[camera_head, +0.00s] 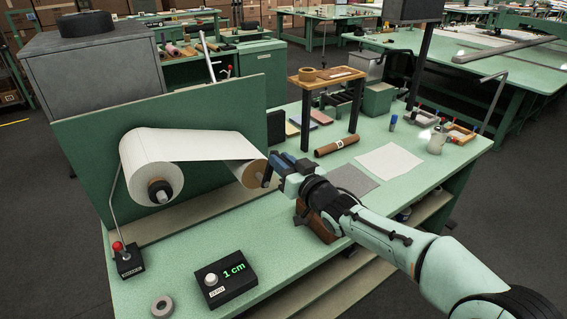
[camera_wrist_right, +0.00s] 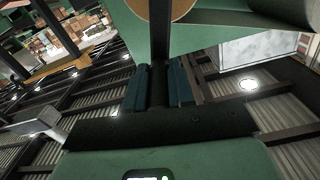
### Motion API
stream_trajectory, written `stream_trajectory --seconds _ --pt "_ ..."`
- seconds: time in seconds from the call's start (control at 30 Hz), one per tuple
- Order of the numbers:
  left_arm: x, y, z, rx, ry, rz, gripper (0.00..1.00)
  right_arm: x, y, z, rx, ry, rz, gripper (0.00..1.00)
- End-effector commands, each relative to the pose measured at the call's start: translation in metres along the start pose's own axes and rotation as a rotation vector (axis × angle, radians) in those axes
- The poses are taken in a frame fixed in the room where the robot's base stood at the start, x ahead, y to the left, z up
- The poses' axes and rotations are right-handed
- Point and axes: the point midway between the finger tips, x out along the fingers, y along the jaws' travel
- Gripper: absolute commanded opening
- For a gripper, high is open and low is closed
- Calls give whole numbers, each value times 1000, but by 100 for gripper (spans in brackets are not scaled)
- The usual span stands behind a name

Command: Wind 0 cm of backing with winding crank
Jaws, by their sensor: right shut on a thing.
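The winding crank (camera_head: 266,177) is a dark arm on the front of the take-up roll (camera_head: 247,173), mostly hidden by my gripper. My right gripper (camera_head: 275,169) is shut on the winding crank. In the right wrist view, the crank's dark bar (camera_wrist_right: 159,40) runs down from the roll's tan end between the blue fingers (camera_wrist_right: 158,88). White backing (camera_head: 195,145) stretches from the large supply roll (camera_head: 142,160) to the take-up roll. A black counter box (camera_head: 227,286) with a round button reads "1 cm" in green. My left gripper is not in view.
A lever box with a red knob (camera_head: 119,248) stands at the bench's left front, and a grey tape ring (camera_head: 163,306) lies near the front edge. A small raised shelf (camera_head: 330,77), a brown roll (camera_head: 337,146) and flat sheets (camera_head: 389,161) lie to the right.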

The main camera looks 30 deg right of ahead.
Motion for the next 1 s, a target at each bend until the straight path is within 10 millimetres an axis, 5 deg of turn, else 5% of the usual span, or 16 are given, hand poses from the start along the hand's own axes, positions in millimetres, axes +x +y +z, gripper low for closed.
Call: stream_trajectory --seconds 0.17,0.43,0.47,0.53,0.83,1.0 --pt "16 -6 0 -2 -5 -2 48 0 -12 1 5 2 -4 0" --pt "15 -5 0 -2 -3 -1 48 0 -12 -1 6 0 -3 0" --pt "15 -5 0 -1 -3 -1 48 0 -12 -1 6 0 -3 30" --pt "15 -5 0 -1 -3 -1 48 0 -12 -1 5 0 -3 48" --pt "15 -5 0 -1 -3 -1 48 -1 -11 -2 4 0 -2 48" --pt "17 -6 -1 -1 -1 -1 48 -17 -11 -2 4 1 0 48"
